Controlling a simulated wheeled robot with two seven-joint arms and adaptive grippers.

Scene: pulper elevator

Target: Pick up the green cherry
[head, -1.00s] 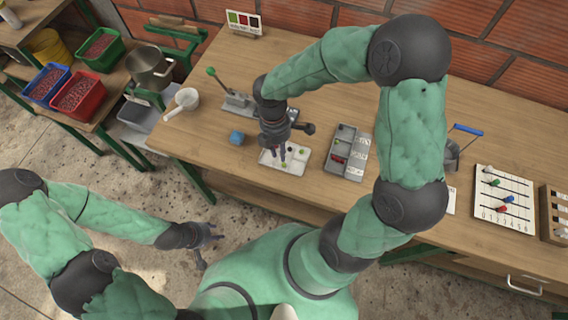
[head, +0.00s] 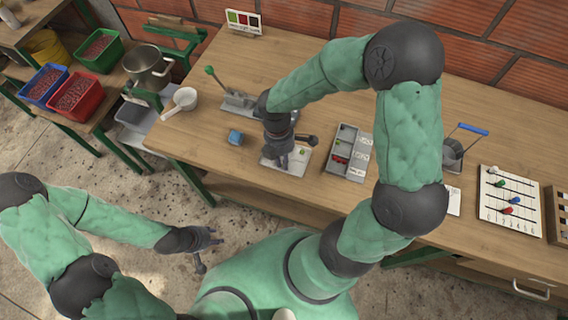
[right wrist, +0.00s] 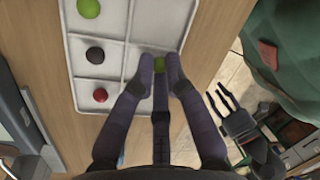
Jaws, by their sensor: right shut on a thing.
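My right gripper (head: 283,160) is over the white tray (head: 308,157) at the front of the table. In the right wrist view its fingertips (right wrist: 160,66) are shut on a small green cherry (right wrist: 158,62), over the tray's compartment at the edge. Another green cherry (right wrist: 88,8), a dark cherry (right wrist: 95,55) and a red cherry (right wrist: 100,95) lie in other compartments of the tray. In the head view the gripper hides the held cherry. My left gripper (head: 210,250) is open and empty, away from the table over the floor.
A grey compartment box (head: 348,170) stands right of the tray. A blue block (head: 235,137), a white scoop (head: 184,99) and a green-knobbed lever device (head: 235,98) stand to the left. A board with coloured beads (head: 510,200) lies at the right. The table's back middle is clear.

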